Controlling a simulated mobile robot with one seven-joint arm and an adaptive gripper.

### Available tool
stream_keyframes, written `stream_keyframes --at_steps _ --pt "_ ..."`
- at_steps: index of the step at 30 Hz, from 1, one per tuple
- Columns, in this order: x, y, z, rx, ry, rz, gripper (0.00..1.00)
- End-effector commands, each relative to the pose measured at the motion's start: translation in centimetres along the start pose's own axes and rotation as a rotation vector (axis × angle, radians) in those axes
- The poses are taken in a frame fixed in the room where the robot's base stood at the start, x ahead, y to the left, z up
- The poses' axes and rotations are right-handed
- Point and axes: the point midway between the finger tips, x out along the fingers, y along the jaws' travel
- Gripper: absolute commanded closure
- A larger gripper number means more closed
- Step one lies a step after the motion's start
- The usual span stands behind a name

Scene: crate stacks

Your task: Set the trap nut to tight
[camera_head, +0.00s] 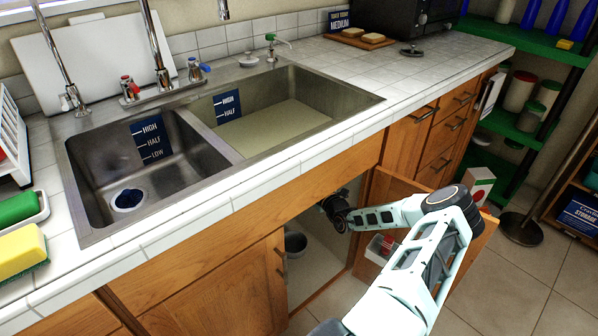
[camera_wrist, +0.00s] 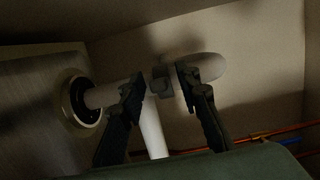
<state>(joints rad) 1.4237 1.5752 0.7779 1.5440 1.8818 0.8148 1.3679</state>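In the wrist view the trap nut (camera_wrist: 162,82) is a small dark grey collar on a white drain pipe (camera_wrist: 152,132) under the sink. My gripper (camera_wrist: 160,84) has its two black fingers apart, one on each side of the nut in the picture. I cannot tell whether the fingertips touch it or how far beyond them it lies. In the head view my gripper (camera_head: 338,212) reaches into the open cabinet below the sink; the nut and pipe are hidden there by the counter and cabinet front.
A dark round fitting (camera_wrist: 78,101) joins the pipe at the left. Orange and blue lines (camera_wrist: 285,138) run along the lower right. The open cabinet door (camera_head: 400,190) stands beside my arm. A dark pot (camera_head: 296,243) sits inside the cabinet. The double sink (camera_head: 222,141) is above.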

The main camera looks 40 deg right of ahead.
Motion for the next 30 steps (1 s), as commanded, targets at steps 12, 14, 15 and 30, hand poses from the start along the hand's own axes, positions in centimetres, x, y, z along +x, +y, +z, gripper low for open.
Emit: stream_keyframes --at_steps 12,14,15,30 --pt "0.27 0.01 0.02 0.001 -0.001 0.0 0.81" --pt "0.26 0.02 0.01 0.001 -0.001 0.0 0.87" --pt "0.26 0.01 0.01 0.001 -0.001 0.0 0.92" --pt "0.27 0.04 0.02 0.001 -0.001 0.0 1.0"
